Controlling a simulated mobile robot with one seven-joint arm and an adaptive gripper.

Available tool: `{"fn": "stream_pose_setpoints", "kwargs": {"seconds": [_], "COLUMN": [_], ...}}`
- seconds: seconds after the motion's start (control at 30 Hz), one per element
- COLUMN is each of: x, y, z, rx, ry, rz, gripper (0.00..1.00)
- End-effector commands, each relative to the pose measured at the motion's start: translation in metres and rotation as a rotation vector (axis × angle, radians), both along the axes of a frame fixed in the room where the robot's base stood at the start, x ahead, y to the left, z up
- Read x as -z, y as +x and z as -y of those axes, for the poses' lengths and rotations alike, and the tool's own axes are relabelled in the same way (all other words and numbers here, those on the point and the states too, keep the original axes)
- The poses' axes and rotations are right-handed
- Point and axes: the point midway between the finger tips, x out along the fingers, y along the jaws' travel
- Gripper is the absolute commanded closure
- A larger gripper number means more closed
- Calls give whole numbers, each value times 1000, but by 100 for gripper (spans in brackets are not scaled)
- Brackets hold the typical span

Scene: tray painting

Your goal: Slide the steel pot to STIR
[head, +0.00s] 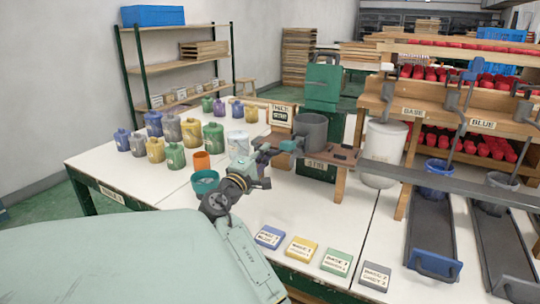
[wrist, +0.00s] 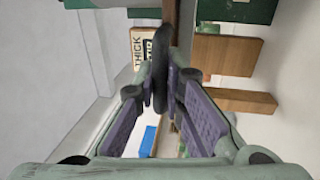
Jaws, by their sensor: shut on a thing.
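The steel pot (head: 311,130) is a grey cylinder standing on a brown wooden board (head: 343,156) in front of the green machine (head: 322,88). A STIR label (head: 316,164) shows just below the board. My gripper (head: 272,148) is at the pot's left side, shut on its dark handle (head: 290,144). In the wrist view the dark handle (wrist: 160,78) stands upright between the purple-padded fingers (wrist: 165,95). The pot's body cannot be made out in the wrist view.
A THICK sign (head: 281,115) stands behind my gripper. Several coloured jars (head: 174,157), an orange cup (head: 201,161) and a teal bowl (head: 205,182) are to the left. A white bucket (head: 384,152) and a long grey rail (head: 450,186) are to the right. Labelled boxes (head: 302,248) line the front.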

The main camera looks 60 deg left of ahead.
Motion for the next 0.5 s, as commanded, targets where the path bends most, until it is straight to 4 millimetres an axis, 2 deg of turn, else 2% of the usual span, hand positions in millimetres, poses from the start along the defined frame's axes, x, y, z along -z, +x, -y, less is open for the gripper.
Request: {"fn": "stream_pose_setpoints", "kwargs": {"seconds": [0.4, 0.43, 0.5], "x": [-4, -4, -4], "y": [-1, -1, -1], "z": [-3, -3, -3], "rx": [-5, -5, -5], "ry": [5, 5, 5], "rz": [4, 4, 4], "gripper": [100, 89, 84]}}
